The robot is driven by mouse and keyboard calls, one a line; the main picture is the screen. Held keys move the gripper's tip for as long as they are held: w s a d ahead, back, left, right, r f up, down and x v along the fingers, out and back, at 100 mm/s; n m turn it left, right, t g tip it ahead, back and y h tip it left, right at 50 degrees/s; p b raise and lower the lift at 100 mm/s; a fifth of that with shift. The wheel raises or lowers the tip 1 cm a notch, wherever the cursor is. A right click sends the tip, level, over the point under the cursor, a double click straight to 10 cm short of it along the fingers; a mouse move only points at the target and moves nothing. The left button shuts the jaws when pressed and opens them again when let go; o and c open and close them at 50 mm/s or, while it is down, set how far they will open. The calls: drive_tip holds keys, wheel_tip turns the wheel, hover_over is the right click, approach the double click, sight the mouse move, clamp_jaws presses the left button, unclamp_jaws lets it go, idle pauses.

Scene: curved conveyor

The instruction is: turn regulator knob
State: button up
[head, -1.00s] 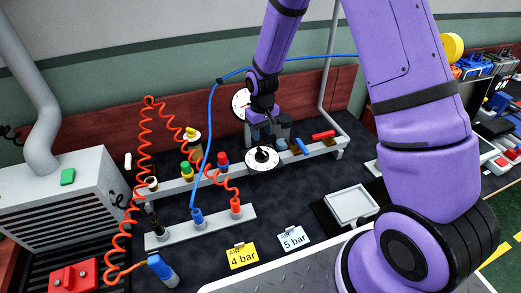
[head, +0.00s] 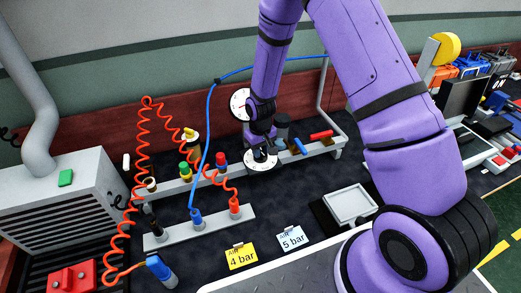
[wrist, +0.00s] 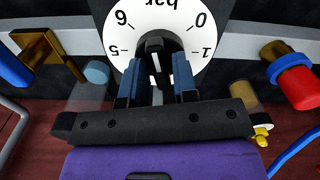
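The regulator knob (wrist: 154,50) is black with a white pointer line, at the centre of a white dial (wrist: 205,45) marked in bar. The numbers 6, 5, 0 and 1 show in the wrist view. My gripper (wrist: 156,68) is open, its two blue fingers on either side of the knob with a small gap at each side. In the head view my gripper (head: 260,148) is just over the dial (head: 260,161) and hides most of the knob. A yellow "4 bar" card (head: 241,256) and a white "5 bar" card (head: 292,238) lie on the bench.
A round gauge (head: 240,104) stands behind the regulator. To the left are coloured fittings and a coiled orange hose (head: 137,150); a blue hose (head: 206,140) runs nearby. A blue valve handle (head: 300,146) and red handle (head: 321,134) sit to the right. A tray (head: 350,204) is in front.

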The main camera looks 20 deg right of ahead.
clamp_jaws()
drive_tip(key=shift+m, duration=0.3)
